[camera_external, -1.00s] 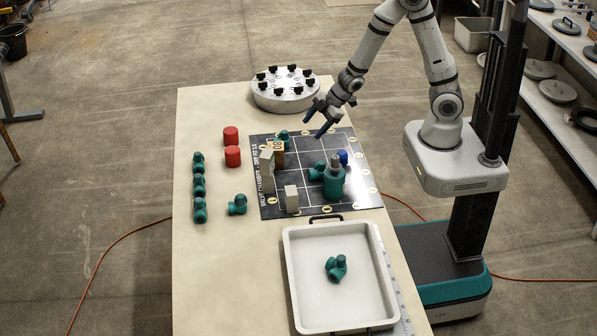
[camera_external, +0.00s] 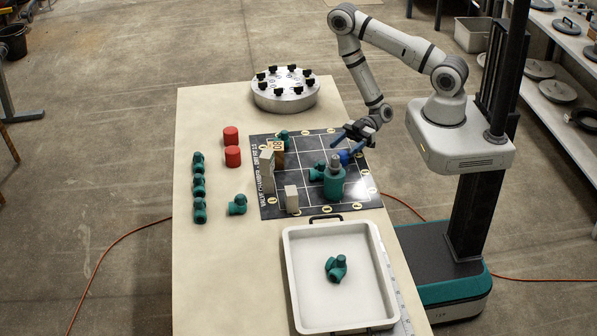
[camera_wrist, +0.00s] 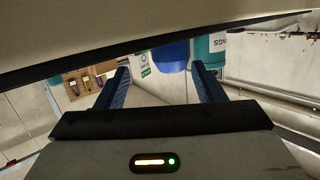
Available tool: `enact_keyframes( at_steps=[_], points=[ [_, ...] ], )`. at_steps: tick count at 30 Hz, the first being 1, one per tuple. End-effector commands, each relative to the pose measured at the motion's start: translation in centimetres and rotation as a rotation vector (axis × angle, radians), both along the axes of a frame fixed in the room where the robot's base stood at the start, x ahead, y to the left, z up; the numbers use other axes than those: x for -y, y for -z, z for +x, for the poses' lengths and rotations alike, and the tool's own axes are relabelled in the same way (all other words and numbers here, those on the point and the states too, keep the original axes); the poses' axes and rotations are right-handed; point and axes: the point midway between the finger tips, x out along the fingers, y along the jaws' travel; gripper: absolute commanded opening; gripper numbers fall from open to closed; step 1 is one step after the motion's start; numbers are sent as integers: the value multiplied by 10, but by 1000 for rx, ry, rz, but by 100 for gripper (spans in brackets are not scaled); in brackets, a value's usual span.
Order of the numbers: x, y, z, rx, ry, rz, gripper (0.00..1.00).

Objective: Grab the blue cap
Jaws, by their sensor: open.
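The blue cap (camera_external: 343,157) stands on the dark gridded mat (camera_external: 322,208), beside the large teal valve fitting (camera_external: 334,184). My gripper (camera_external: 343,147) is low over the mat's right part, close to the cap, with its fingers pointing left. In the wrist view the blue cap (camera_wrist: 172,54) shows ahead between my two spread, empty fingers (camera_wrist: 160,68), nearer the right finger. The teal fitting (camera_wrist: 210,46) shows just right of the cap. Whether a finger touches the cap cannot be told. In the external view a finger partly covers the cap.
Pale blocks (camera_external: 291,198) and a small teal fitting (camera_external: 283,136) also stand on the mat. Two red caps (camera_external: 232,156) and several teal fittings (camera_external: 199,188) are at left. A white tray (camera_external: 292,262) is in front, a knobbed round flange (camera_external: 285,95) at the back.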

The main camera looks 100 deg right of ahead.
Motion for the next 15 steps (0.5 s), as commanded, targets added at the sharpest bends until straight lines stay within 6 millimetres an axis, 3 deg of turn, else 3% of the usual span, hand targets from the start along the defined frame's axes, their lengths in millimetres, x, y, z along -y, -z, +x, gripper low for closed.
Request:
enact_keyframes(
  at_steps=[1,7,15],
  points=[
    [0,10,-8,7,22,4,62],
    [0,21,-23,47,75,-11,62],
    [-7,22,-15,55,78,-17,62]
  ],
)
